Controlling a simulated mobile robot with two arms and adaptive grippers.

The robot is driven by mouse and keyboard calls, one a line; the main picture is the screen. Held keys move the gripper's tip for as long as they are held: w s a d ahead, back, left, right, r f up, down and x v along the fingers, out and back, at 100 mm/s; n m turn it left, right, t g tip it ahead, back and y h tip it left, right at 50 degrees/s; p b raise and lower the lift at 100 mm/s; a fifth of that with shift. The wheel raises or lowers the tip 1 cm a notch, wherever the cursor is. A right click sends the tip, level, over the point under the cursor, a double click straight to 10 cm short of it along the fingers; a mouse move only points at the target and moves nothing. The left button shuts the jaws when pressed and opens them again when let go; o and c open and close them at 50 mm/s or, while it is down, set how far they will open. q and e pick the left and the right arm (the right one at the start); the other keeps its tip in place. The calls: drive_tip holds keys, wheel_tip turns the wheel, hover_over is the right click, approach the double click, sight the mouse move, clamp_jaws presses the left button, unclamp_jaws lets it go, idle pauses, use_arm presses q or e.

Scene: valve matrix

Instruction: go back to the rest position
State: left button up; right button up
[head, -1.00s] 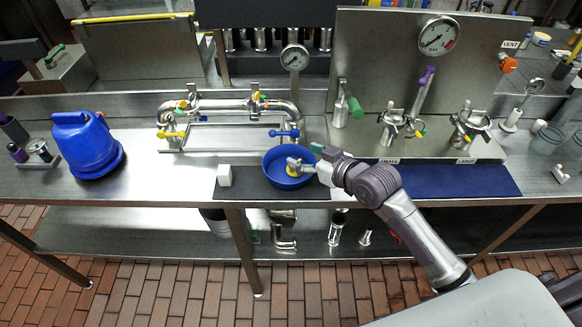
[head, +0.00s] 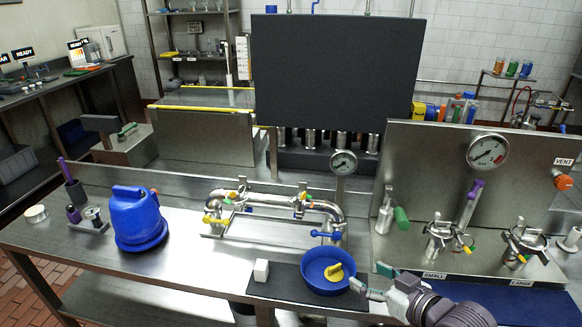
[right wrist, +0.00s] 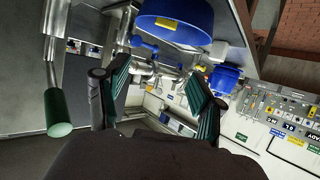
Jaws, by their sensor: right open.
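My right gripper (head: 370,277) is open and empty, just right of the blue bowl (head: 312,286) at the front of the bench. In the right wrist view its two green-padded fingers (right wrist: 157,74) stand apart with nothing between them. The bowl also shows at the top of that view (right wrist: 172,12). A yellow piece (head: 335,272) lies inside the bowl, clear of the fingers. My left gripper is not in view.
A white block (head: 261,270) sits left of the bowl on a dark mat (head: 285,284). Behind are a pipe assembly with a blue lever (head: 326,235) and a gauge (head: 343,163). A blue jug (head: 136,215) stands left.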

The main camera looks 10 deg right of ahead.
drive_tip(key=s+f+m+g+h, duration=0.1)
drive_tip(key=s+f+g+h, duration=0.2)
drive_tip(key=s, duration=0.4)
drive_tip(key=s+a+f+m+g, duration=0.1)
drive_tip(key=s+f+g, duration=0.2)
drive_tip(key=s+f, duration=0.4)
drive_tip(key=s+f+m+g+h, duration=0.1)
drive_tip(key=s+f+g+h, duration=0.15)
drive_tip(key=s, duration=0.55)
wheel_tip(320, 180, down, 28)
drive_tip(key=s+g, duration=0.2)
drive_tip(key=s, duration=0.1)
drive_tip(key=s+d+f, duration=0.2)
drive_tip(key=s+f, duration=1.3)
drive_tip(key=shift+s+d+n+g, duration=0.3)
drive_tip(key=shift+d+g, duration=0.05)
drive_tip(key=shift+f, duration=0.1)
